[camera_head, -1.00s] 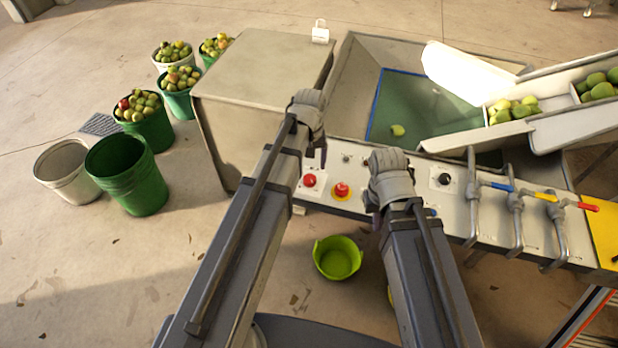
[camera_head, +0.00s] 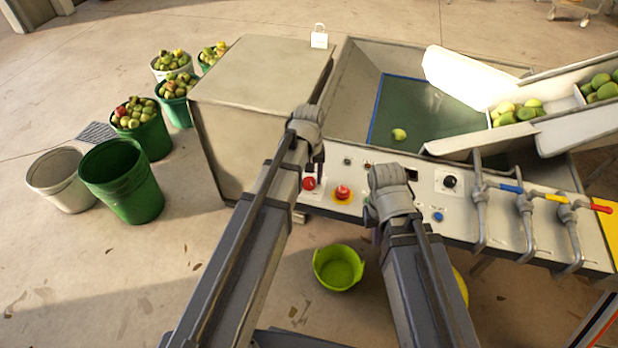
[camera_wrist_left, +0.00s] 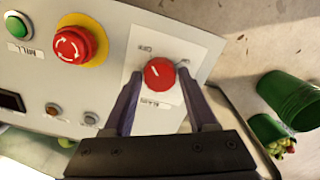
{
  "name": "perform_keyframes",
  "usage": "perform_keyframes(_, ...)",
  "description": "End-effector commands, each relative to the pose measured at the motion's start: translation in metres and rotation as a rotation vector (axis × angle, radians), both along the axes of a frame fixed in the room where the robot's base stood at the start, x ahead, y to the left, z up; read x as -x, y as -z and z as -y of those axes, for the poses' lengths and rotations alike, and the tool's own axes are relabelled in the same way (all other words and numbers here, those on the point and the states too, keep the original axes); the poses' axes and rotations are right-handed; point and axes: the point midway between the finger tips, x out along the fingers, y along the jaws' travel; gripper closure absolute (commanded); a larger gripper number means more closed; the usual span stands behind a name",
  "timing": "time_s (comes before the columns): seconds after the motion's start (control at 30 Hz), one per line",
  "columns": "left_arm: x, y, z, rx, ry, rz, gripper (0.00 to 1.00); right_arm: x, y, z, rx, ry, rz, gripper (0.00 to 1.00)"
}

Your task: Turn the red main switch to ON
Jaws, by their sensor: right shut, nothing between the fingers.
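The red main switch (camera_head: 308,183) is a round knob on a white plate at the left end of the control panel; it also shows in the left wrist view (camera_wrist_left: 160,73). Its white mark points up and left, towards the left one of two small labels. My left gripper (camera_head: 318,172) is open, its fingers (camera_wrist_left: 160,85) on either side of the knob with gaps visible; whether they touch it is unclear. My right gripper (camera_head: 376,236) is shut and empty at the panel's front edge, its fingertips mostly hidden by the wrist.
A red emergency button on a yellow ring (camera_head: 342,193) sits right beside the switch. A green button (camera_wrist_left: 18,27), a blue button (camera_head: 438,216) and a black knob (camera_head: 449,181) are on the panel. Pipes with coloured levers (camera_head: 555,197) stand right. A lime tub (camera_head: 338,268) is below.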

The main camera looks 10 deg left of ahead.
Motion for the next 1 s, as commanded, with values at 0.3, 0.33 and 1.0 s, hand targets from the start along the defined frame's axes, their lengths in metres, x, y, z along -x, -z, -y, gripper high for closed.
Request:
perform_keyframes(0.3, 0.0000, 0.0001, 0.0000, 0.000, 0.000, 0.000, 0.79, 0.0000, 0.0001, 0.0000, 0.000, 0.000, 0.000, 1.00)
perform_keyframes(0.33, 0.0000, 0.0001, 0.0000, 0.000, 0.000, 0.000, 0.83, 0.0000, 0.0001, 0.0000, 0.000, 0.000, 0.000, 1.00)
perform_keyframes(1.0, 0.0000, 0.0001, 0.0000, 0.000, 0.154, 0.000, 1.00, 0.0000, 0.0001, 0.0000, 0.000, 0.000, 0.000, 1.00)
